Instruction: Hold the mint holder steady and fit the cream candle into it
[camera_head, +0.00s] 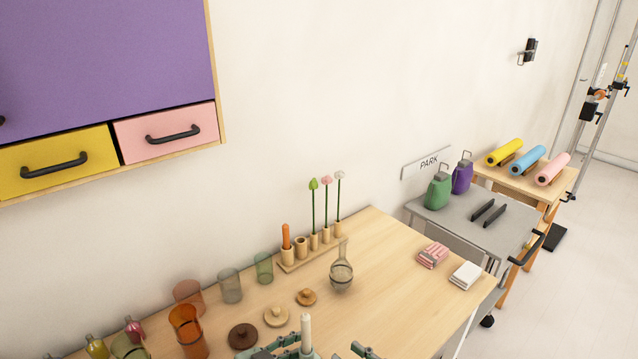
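The cream candle (306,332) stands upright at the bottom edge of the head view. Its lower end is hidden among grey-green and dark parts at the frame edge. My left gripper (285,346) shows in part just left of the candle, cut off by the frame. A piece of my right gripper (364,351) shows to the right of the candle, apart from it. I cannot make out the mint holder clearly from the grey-green parts around the candle's base. Whether either gripper is shut on something is not visible.
Knobbed lids (277,316) lie left of the candle on the wooden table (400,290). A round glass flask (342,275) stands behind. A wooden rack (315,252) and coloured glasses (186,325) line the wall side. Folded cloths (465,275) lie at the right edge.

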